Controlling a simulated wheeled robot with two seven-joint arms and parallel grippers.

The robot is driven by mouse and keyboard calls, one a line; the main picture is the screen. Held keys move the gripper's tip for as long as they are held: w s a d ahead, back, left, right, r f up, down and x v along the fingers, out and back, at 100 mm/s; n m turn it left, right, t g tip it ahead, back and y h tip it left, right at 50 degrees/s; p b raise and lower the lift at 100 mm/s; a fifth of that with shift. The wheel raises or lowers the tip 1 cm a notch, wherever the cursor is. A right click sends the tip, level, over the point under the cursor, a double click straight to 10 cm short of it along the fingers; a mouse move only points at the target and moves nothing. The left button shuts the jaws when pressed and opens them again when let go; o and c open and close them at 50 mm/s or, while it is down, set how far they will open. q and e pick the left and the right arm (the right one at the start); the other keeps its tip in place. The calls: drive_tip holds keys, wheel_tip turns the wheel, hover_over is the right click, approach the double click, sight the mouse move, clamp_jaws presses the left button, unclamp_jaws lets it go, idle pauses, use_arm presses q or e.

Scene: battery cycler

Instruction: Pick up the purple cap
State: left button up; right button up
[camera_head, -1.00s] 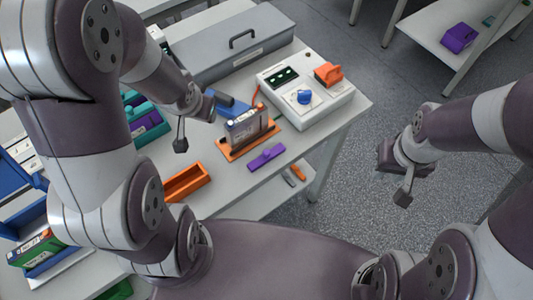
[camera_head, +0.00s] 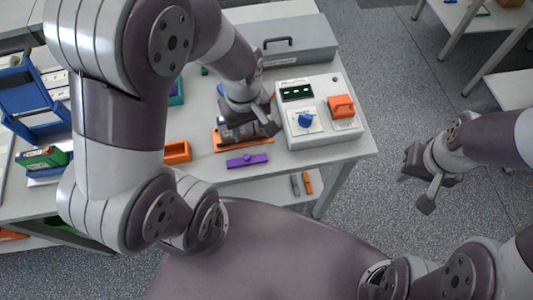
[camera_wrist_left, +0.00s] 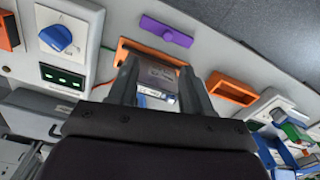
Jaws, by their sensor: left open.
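The purple cap (camera_head: 247,160) lies flat on the table, in front of the orange tray (camera_head: 222,146). It also shows in the left wrist view (camera_wrist_left: 166,30), beyond the fingertips. My left gripper (camera_head: 250,130) is open over the orange tray, apart from the cap. In the left wrist view its fingers (camera_wrist_left: 160,88) stand on either side of a grey battery module (camera_wrist_left: 153,72) on the tray; I cannot tell if they touch it. In the head view the gripper mostly hides the module. My right gripper (camera_head: 421,182) is open and empty, over the floor at the right.
A white tester (camera_head: 320,140) with a blue knob (camera_head: 305,120) and an orange connector (camera_head: 341,106) stands right of the tray. An orange bin (camera_head: 177,151) is left of it. A grey case (camera_head: 290,45) stands behind. The table around the cap is clear.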

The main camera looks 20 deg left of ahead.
use_arm(q)
hover_over(246, 156)
drive_tip(key=f, duration=0.4)
drive_tip(key=a+f, duration=0.1)
drive_tip(key=f, duration=0.1)
drive_tip(key=shift+f, duration=0.35)
drive_tip(key=f, duration=0.1)
drive_tip(key=d+f, duration=0.1)
drive_tip(key=f, duration=0.1)
drive_tip(key=shift+d+f, duration=0.2)
wheel_tip(246, 156, down, 2)
drive_tip(key=shift+s+a+f, duration=0.1)
drive_tip(key=shift+a+f, duration=0.05)
drive_tip(key=shift+f, duration=0.05)
drive_tip(key=shift+a+f, duration=0.15)
drive_tip(key=c, duration=0.7)
drive_tip(key=shift+d, duration=0.2)
clamp_jaws()
drive_tip(key=shift+a, duration=0.1)
use_arm(e)
drive_tip(key=shift+s+a+r, duration=0.15)
drive_tip(key=shift+a+r, duration=0.25)
drive_tip(key=shift+a, duration=0.3)
